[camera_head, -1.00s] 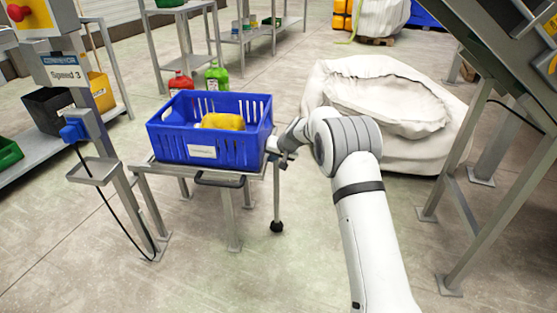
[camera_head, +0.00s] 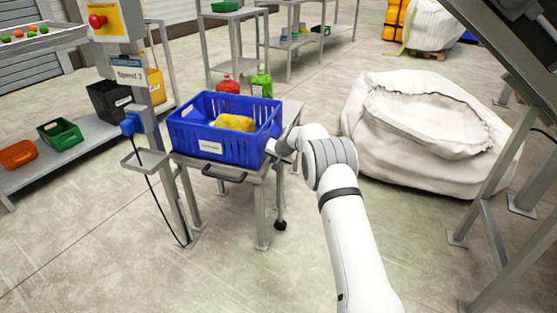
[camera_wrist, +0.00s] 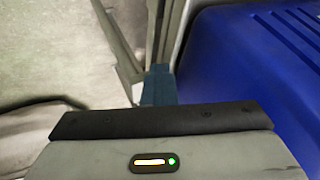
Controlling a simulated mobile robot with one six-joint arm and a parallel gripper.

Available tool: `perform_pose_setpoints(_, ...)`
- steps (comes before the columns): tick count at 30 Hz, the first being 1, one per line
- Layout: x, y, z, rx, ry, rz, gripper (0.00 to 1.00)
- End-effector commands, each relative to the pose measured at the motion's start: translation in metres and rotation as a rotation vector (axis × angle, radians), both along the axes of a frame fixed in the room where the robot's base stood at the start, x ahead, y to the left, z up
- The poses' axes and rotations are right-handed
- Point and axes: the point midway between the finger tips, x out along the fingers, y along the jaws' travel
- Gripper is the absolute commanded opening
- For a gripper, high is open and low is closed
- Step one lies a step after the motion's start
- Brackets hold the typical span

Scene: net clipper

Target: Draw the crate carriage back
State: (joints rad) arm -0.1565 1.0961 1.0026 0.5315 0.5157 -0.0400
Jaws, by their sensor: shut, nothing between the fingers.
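A blue slotted crate (camera_head: 190,138) with a white label rests on the carriage, a metal stand top (camera_head: 257,174) with a dark pull handle (camera_head: 224,175) along its near side. A yellow item (camera_head: 233,123) lies in the crate. My gripper (camera_head: 272,151) is shut and empty at the crate's near right corner, beside its wall. I cannot tell whether it touches the crate. In the wrist view the crate (camera_wrist: 235,75) fills the right side, close to the gripper.
A post with a control box (camera_head: 105,18) and blue fitting (camera_head: 131,124) stands left of the crate. A black ball knob (camera_head: 280,225) hangs below the stand's right side. A white sack (camera_head: 425,135) lies to the right. Open floor lies in front.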

Motion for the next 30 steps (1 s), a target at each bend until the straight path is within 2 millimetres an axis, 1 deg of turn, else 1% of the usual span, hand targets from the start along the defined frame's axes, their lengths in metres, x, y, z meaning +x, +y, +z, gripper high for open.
perform_pose_setpoints(1,0.004,0.004,0.006,0.006,-0.021,-0.004,0.00)
perform_pose_setpoints(8,0.005,0.004,0.008,0.007,-0.022,-0.003,0.00)
perform_pose_setpoints(11,0.004,0.001,0.007,0.008,-0.023,-0.005,0.00)
perform_pose_setpoints(14,0.000,-0.010,0.004,0.007,-0.021,-0.004,0.00)
perform_pose_setpoints(19,-0.011,-0.040,0.001,0.005,-0.012,-0.002,0.00)
perform_pose_setpoints(20,-0.016,-0.041,0.020,0.005,-0.014,0.000,0.00)
perform_pose_setpoints(21,-0.021,-0.045,0.029,0.004,-0.011,-0.002,0.00)
perform_pose_setpoints(27,-0.044,-0.061,0.062,0.004,-0.007,-0.002,0.00)
perform_pose_setpoints(30,-0.053,-0.066,0.073,0.003,-0.006,0.000,0.00)
